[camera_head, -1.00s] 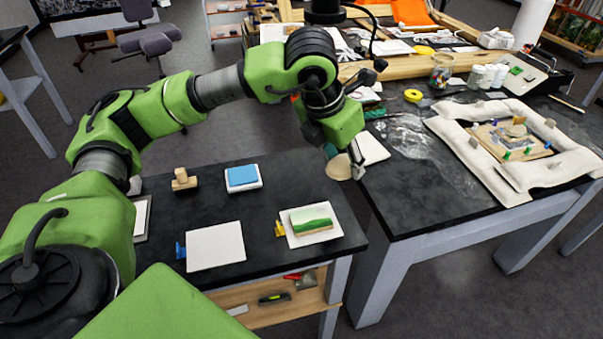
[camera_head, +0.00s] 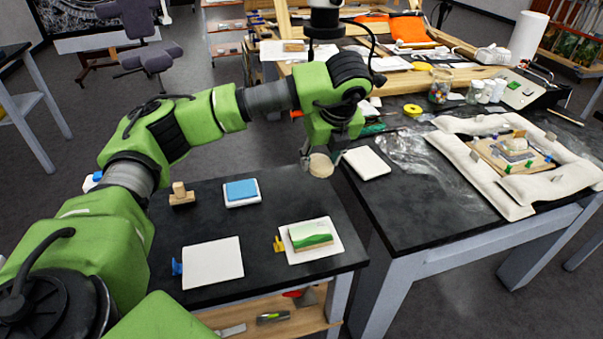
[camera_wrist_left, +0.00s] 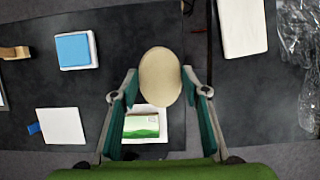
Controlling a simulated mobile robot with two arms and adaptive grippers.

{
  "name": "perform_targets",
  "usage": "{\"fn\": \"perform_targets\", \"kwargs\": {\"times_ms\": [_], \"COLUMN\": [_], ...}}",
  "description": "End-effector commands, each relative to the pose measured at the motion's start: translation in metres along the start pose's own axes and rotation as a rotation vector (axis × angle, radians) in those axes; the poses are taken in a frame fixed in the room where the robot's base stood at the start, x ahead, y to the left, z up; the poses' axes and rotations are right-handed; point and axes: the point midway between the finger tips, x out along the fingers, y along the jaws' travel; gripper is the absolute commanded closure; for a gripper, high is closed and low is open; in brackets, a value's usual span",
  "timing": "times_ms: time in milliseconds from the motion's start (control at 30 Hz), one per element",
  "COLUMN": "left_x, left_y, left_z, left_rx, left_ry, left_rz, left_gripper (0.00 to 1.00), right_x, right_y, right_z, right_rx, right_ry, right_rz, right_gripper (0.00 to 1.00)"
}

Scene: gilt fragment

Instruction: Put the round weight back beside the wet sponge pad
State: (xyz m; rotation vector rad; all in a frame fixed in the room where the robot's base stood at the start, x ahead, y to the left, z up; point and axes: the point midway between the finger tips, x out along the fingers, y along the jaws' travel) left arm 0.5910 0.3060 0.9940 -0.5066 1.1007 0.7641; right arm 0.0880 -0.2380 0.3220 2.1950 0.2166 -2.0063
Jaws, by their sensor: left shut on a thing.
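The round weight (camera_head: 320,166) is a pale beige disc. My left gripper (camera_head: 321,159) is shut on it and holds it above the near dark table, close to that table's right edge. In the left wrist view the weight (camera_wrist_left: 160,77) sits between the fingertips (camera_wrist_left: 158,84) and looks clear of the table. The wet sponge pad (camera_head: 241,190) is a blue block in a white tray, on the near table to the left of the held weight. It also shows in the left wrist view (camera_wrist_left: 73,50) at upper left. My right gripper is not in view.
A wooden block (camera_head: 181,195) stands left of the sponge. A white tile (camera_head: 212,264) and a green landscape picture on a white board (camera_head: 331,250) lie in front. A white pad (camera_head: 367,164) lies on the right table. Dark tabletop around the sponge is bare.

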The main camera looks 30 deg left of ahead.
Motion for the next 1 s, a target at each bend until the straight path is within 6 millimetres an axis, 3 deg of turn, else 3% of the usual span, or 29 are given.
{"fn": "perform_targets", "kwargs": {"times_ms": [67, 300, 567, 767, 1000], "left_x": [0.013, 0.062, 0.086, 0.11, 0.114], "left_y": [0.011, 0.022, 0.029, 0.028, 0.028], "left_z": [0.016, 0.026, 0.032, 0.021, 0.019], "left_rx": [-0.005, 0.001, 0.0, 0.002, 0.002], "left_ry": [-0.001, 0.0, -0.001, 0.0, -0.001], "left_rz": [0.004, 0.0, 0.001, 0.0, -0.004], "left_gripper": [0.89, 0.89, 0.89, 0.89, 0.89], "right_x": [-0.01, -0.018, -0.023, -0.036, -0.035], "right_y": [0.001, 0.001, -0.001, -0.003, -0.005], "right_z": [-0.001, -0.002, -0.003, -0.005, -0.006], "right_rx": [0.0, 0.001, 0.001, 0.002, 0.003], "right_ry": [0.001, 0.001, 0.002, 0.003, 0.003], "right_rz": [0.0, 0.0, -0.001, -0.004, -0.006], "right_gripper": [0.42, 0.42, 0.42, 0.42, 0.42]}}
